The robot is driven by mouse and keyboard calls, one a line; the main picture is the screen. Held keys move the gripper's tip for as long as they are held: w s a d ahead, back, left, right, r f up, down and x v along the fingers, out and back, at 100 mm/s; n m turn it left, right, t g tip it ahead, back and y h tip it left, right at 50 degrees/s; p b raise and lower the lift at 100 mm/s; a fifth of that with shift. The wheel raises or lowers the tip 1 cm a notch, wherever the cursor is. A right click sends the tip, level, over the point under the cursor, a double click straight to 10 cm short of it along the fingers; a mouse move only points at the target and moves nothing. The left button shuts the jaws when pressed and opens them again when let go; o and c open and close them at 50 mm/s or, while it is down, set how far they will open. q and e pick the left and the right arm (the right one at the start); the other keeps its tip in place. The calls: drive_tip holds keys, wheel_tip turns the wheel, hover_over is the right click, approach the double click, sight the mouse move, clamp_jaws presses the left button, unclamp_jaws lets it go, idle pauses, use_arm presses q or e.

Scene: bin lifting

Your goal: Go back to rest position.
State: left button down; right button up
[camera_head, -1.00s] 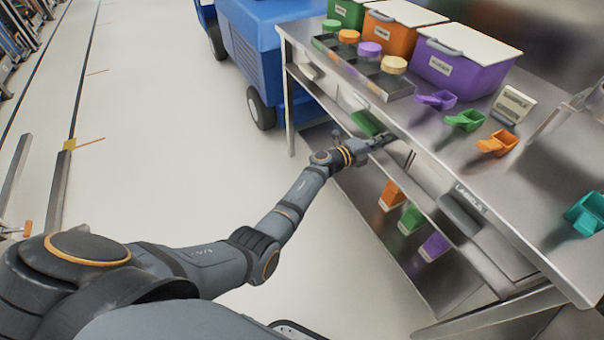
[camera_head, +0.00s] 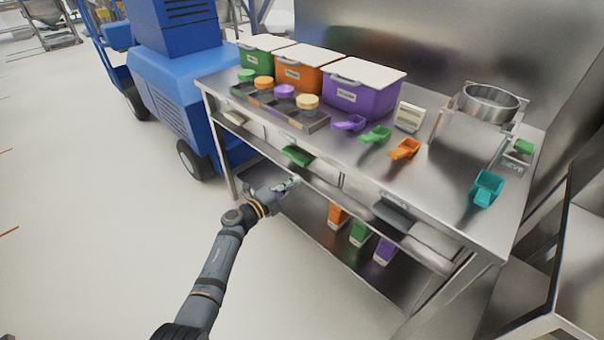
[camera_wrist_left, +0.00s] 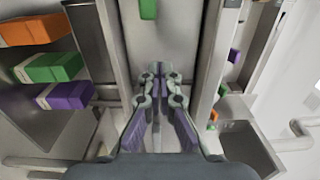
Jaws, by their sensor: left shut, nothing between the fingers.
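My left gripper (camera_head: 293,183) is shut and empty in front of the steel workbench (camera_head: 330,160), below the level of its top and near the drawer fronts. In the left wrist view its fingers (camera_wrist_left: 157,72) meet at the tips with nothing between them. The left arm comes up from the bottom of the head view, stretched forward. My right gripper does not show in either view.
The bench top holds green, orange and purple bins (camera_head: 362,98), a tray of jars, several scoops and a metal pot (camera_head: 488,103). Small boxes (camera_head: 359,232) stand on the lower shelf. A blue vehicle (camera_head: 175,80) is behind left. The floor at left is clear.

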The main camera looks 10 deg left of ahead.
use_arm(q)
drive_tip(key=v, duration=0.3)
drive_tip(key=shift+s+a+f, duration=0.2)
drive_tip(key=shift+s+a, duration=0.05)
drive_tip(key=shift+a, duration=0.1)
drive_tip(key=s+a+f+n+g+y+p, duration=0.1)
drive_tip(key=s+a+f+n+y+p, duration=0.25)
drive_tip(key=s+f+n, duration=0.35)
drive_tip(key=s+a+f+n+g+y+p, duration=0.1)
drive_tip(key=s+a+f+n+y+p, duration=0.25)
drive_tip(key=f, duration=0.55)
drive_tip(key=s+a+f+n+g+y+p, duration=0.1)
drive_tip(key=s+a+f+n+y, duration=0.2)
drive_tip(key=s+a+f+n, duration=0.45)
drive_tip(key=s+f+n+g+p, duration=0.1)
drive_tip(key=s+f+n+g, duration=0.1)
drive_tip(key=s, duration=1)
drive_tip(key=s+f+n+g+y+p, duration=0.1)
drive_tip(key=s+f+n+g, duration=0.2)
drive_tip(key=s+f, duration=0.3)
drive_tip(key=s+f+n+g+p, duration=0.2)
drive_tip(key=s+f+g, duration=0.2)
drive_tip(key=s, duration=1.3)
drive_tip(key=shift+s+a+g+y, duration=0.35)
drive_tip(key=shift+a+g+y, duration=0.05)
drive_tip(key=shift+a+g, duration=0.1)
drive_tip(key=shift+f, duration=0.1)
